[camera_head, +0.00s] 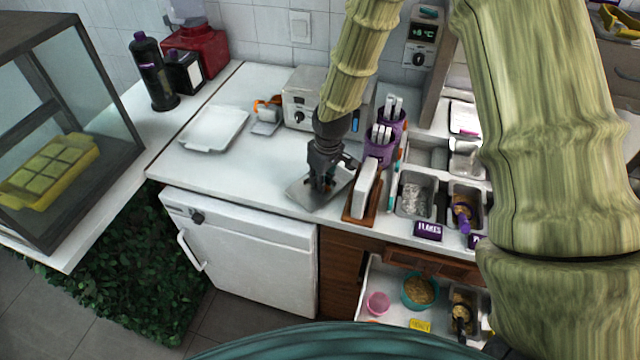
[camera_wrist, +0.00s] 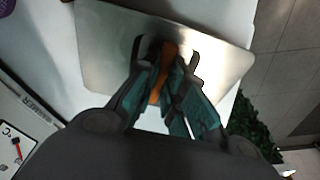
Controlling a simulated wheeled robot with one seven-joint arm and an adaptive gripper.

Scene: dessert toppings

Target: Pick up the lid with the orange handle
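The lid is a flat silver metal plate with rounded corners (camera_wrist: 222,68) and an orange handle (camera_wrist: 168,52). In the head view the lid (camera_head: 303,193) is at the front edge of the white counter, below my gripper (camera_head: 321,187). In the wrist view my gripper (camera_wrist: 167,66) has its two teal and dark fingers on either side of the orange handle, with little gap visible. I cannot tell whether the fingers press on it. I cannot tell whether the lid rests on the counter or is just above it.
A wooden holder with a white block (camera_head: 366,190) and purple cups (camera_head: 380,146) stand right of the lid. Topping bins (camera_head: 415,197) are further right. A second item with an orange handle (camera_head: 268,108) is behind, near a metal machine (camera_head: 300,98). A white tray (camera_head: 214,129) lies left.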

